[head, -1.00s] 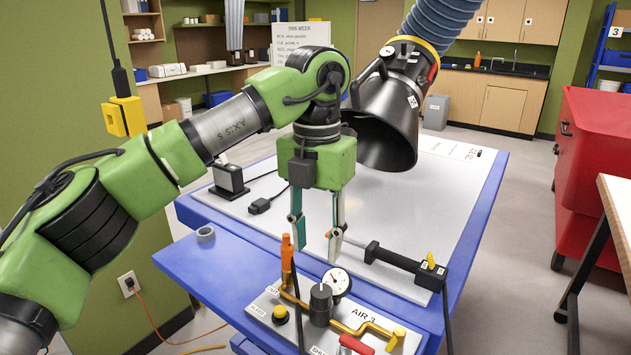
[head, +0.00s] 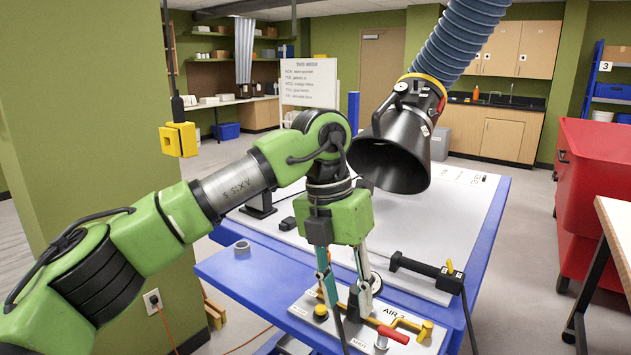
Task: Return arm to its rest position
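My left arm is green and comes in from the left. Its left gripper (head: 345,285) hangs fingers down over the front of the blue table (head: 240,285). The two fingers are apart, with nothing visibly held between them. They overlap the air panel (head: 300,308) in the picture and partly hide its gauge (head: 376,283). I cannot tell whether the fingertips touch the panel. My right gripper is not in view.
A black suction hood (head: 395,150) on a blue hose hangs just behind the gripper. A black tool (head: 425,270) lies to the right on the white tabletop. A yellow box (head: 180,139) hangs at left.

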